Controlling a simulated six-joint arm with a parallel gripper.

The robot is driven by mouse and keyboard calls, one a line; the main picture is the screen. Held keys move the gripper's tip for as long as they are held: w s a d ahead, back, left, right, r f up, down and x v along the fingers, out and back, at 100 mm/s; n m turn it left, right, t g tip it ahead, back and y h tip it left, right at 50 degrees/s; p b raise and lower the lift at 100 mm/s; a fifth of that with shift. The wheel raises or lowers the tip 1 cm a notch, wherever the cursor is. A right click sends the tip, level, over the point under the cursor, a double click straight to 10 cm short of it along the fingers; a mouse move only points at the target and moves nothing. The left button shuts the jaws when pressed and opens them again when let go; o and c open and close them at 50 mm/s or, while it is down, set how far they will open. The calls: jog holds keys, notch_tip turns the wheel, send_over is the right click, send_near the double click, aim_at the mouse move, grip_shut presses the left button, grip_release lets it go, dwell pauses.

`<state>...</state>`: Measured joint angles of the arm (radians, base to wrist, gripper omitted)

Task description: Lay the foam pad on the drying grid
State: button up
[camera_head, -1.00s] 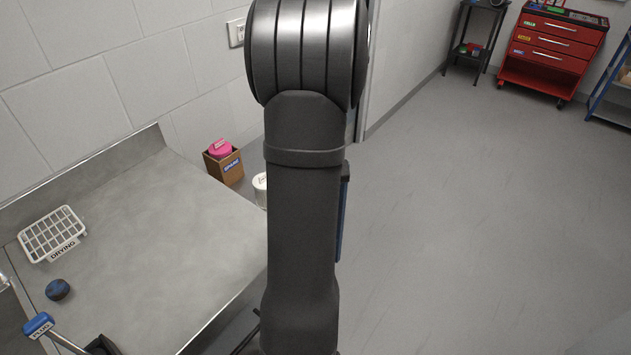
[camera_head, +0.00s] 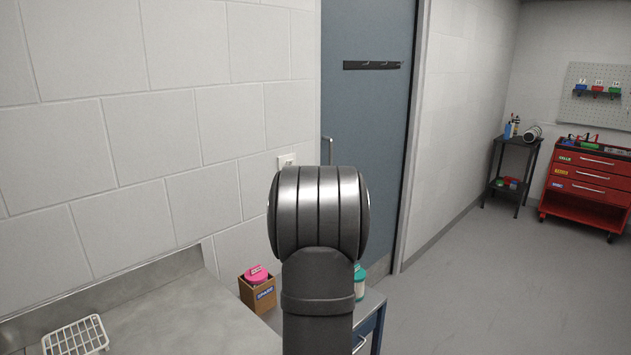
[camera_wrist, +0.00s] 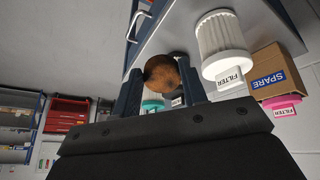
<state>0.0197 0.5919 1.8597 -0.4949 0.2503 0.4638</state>
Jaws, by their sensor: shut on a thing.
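A brown, mottled round pad (camera_wrist: 161,72), which looks like the foam pad, is held between the two dark fingers of my gripper (camera_wrist: 159,80) in the wrist view. The fingers are shut on its sides, and its lower part is partly hidden. The white wire drying grid (camera_head: 75,339) lies on the grey counter at the lower left of the head view, cut off by the bottom edge. My gripper is out of the head view. The drying grid is not recognisable in the wrist view.
A white filter (camera_wrist: 222,42), a cardboard SPARE box (camera_wrist: 272,72) and a pink-lidded item (camera_wrist: 283,101) are right of my gripper. The grey counter (camera_head: 185,315) is bare right of the grid. A red tool cart (camera_head: 588,185) stands far right.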

jog(key=shift+w+a+f, duration=0.1)
jog(key=shift+a+f, duration=0.05)
jog(key=shift+a, duration=0.45)
jog(key=shift+w+a+f, duration=0.1)
jog(key=shift+a+f, duration=0.1)
jog(key=shift+a, duration=0.4)
jog(key=shift+w+a+f, duration=0.1)
jog(key=shift+a+f, duration=0.05)
jog(key=shift+a, duration=0.45)
